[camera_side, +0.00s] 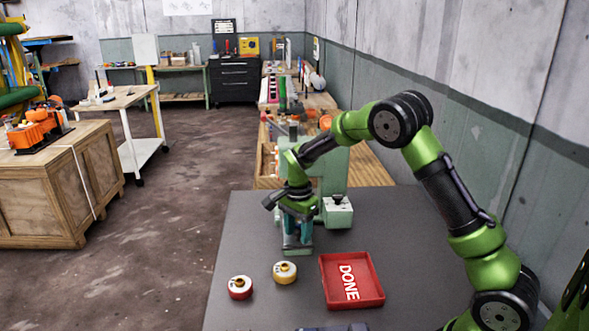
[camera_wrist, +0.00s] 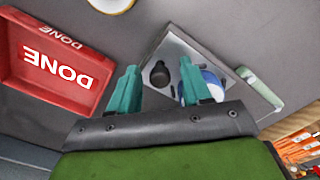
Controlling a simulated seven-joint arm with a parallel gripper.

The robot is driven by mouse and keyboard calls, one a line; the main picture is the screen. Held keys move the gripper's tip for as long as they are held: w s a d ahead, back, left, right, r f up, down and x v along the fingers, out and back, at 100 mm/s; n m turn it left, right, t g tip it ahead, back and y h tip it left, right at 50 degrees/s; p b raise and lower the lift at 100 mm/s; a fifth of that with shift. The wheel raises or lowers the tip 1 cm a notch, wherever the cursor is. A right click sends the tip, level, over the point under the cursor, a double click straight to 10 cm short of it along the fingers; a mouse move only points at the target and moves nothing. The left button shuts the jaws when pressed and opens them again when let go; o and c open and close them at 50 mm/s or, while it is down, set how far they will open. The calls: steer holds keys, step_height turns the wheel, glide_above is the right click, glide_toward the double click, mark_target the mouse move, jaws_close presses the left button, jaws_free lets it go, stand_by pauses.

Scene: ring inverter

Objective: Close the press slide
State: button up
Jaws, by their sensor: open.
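The pale green press (camera_side: 332,170) stands at the back of the dark table, partly hidden behind my arm. A grey metal plate, seemingly its slide (camera_side: 298,251), sticks out at its front below my gripper. In the wrist view the plate (camera_wrist: 181,42) carries a black knob (camera_wrist: 160,74) and a blue and white round part (camera_wrist: 211,83), partly hidden by a finger. My gripper (camera_wrist: 158,68) is open, its teal fingers pointing at the plate with the black knob between them in the picture. It also shows in the side view (camera_side: 297,236). I cannot tell whether the fingers touch anything.
A red DONE tray (camera_side: 352,281) lies at front right, seemingly empty. A white ring part with a red base (camera_side: 240,287) and one with a yellow base (camera_side: 285,272) stand left of it. A pale box with a black top (camera_side: 337,211) sits right of my gripper.

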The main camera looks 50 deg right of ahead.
steer(key=shift+f, duration=0.3)
jaws_close()
steer(key=w+d, duration=0.6)
steer(key=shift+w+r, duration=0.1)
stand_by(0.4)
jaws_free()
